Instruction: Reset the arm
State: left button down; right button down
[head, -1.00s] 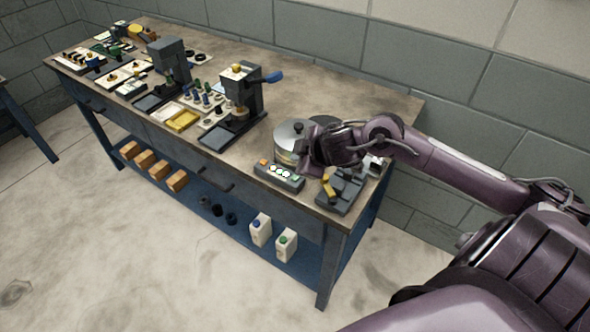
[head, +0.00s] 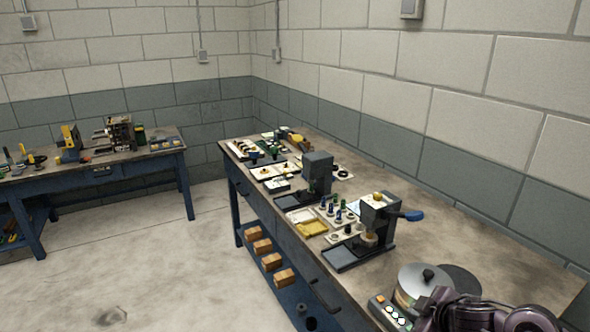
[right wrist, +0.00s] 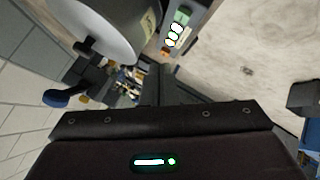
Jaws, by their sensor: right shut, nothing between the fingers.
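My right arm comes in at the bottom right of the head view, purple and dark, low over the near end of the long workbench (head: 345,270). Its gripper (head: 430,308) is beside a round metal pot with a lid and black knob (head: 418,285). In the right wrist view the dark fingers (right wrist: 172,88) are shut with nothing between them. The pot's lid (right wrist: 105,25) shows at the upper left there, apart from the fingers. My left gripper is in neither view.
A button box (head: 390,314) stands in front of the pot and a dark round plate (head: 460,282) behind it. A press with a blue-handled lever (head: 378,220) stands farther along the bench. A second bench (head: 110,170) is at the left. The floor between is clear.

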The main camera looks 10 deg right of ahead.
jog(key=s+a+f+m+g, duration=0.35)
jog(key=s+a, duration=0.25)
jog(key=s, duration=0.4)
jog(key=s+a+f+m+g, duration=0.2)
jog(key=s+a+m, duration=0.2)
jog(key=s+a, duration=0.45)
jog(key=s+d+f+g, duration=0.1)
jog(key=s+f, duration=0.1)
jog(key=f, duration=1.4)
jog(key=s+d+f+g, duration=0.1)
jog(key=s+f, duration=0.2)
jog(key=f, duration=1.3)
jog(key=s+d+f, duration=0.3)
jog(key=s+f, duration=1.3)
jog(key=s, duration=0.2)
jog(key=shift+d+f+g+h+b, duration=0.2)
jog(key=shift+f+g+h+b, duration=0.1)
jog(key=shift+g+b, duration=0.1)
